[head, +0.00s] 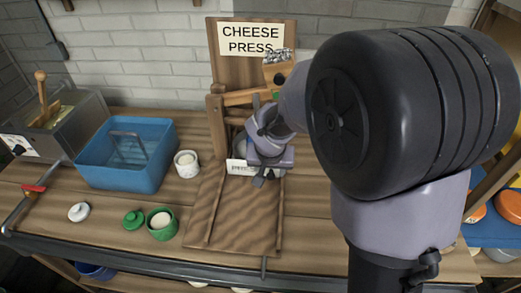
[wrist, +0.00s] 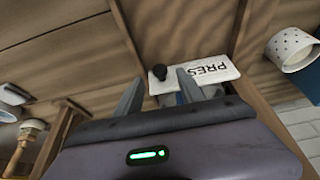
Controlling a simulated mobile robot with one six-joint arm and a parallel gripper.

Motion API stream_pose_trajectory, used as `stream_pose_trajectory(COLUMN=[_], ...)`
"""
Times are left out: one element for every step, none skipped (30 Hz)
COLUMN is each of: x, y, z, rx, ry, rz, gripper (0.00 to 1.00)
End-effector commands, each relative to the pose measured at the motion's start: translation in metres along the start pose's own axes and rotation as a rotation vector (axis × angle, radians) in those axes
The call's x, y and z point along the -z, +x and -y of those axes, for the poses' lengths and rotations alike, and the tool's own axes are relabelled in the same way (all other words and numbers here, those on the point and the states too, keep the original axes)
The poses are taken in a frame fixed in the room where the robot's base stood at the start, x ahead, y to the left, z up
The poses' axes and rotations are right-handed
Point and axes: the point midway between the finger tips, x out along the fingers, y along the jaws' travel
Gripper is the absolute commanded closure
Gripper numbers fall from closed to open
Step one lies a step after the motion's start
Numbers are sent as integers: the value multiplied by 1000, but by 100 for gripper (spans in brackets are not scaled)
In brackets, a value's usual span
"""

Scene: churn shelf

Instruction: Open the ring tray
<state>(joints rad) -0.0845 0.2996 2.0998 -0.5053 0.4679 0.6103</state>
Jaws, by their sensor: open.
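No part in view is readably labelled as the ring tray. A white label (head: 238,167) with partly hidden lettering sits low on the wooden cheese press (head: 217,125); in the wrist view the label (wrist: 207,70) reads "PRES", upside down. A small dark knob (wrist: 159,72) shows at the label's edge. My gripper (wrist: 160,83) is open, its two fingers pointing towards the label, with the knob between the tips in the picture. Whether they touch it I cannot tell. In the head view my gripper (head: 264,179) is in front of the press and hides part of it.
A ridged wooden board (head: 232,220) lies before the press. To its left are a white pot (head: 187,170), a blue tub (head: 103,180), a green pot (head: 161,232), a green lid (head: 133,218) and a white lid (head: 78,212). My arm covers much of the right side.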

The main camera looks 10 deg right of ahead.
Motion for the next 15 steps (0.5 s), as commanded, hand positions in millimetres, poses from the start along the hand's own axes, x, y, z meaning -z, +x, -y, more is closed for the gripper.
stream_pose_trajectory(x=[-2, -2, -2, -1, -1, -1, -1, -1, 0, 0, 0, 0, 0, 0, 0], y=[15, 20, 26, 30, 33, 36, 38, 40, 41, 42, 42, 43, 42, 42, 42], z=[0, 0, 0, 0, 0, 0, 0, 0, 0, 0, 0, 0, 0, 0, 0], rx=[-1, -1, 0, 0, 0, 0, 0, 0, 0, 0, 0, 1, 1, 1, 1], ry=[-1, 0, 0, 0, 1, 1, 1, 1, 1, 0, 0, 0, 0, 0, 0], rz=[2, 2, 1, 1, 0, 0, 1, 1, 1, 1, 1, 0, 0, 0, 0], gripper=[54, 54, 54, 54, 54, 54, 54, 54, 54, 54, 54, 54, 54, 54, 54])
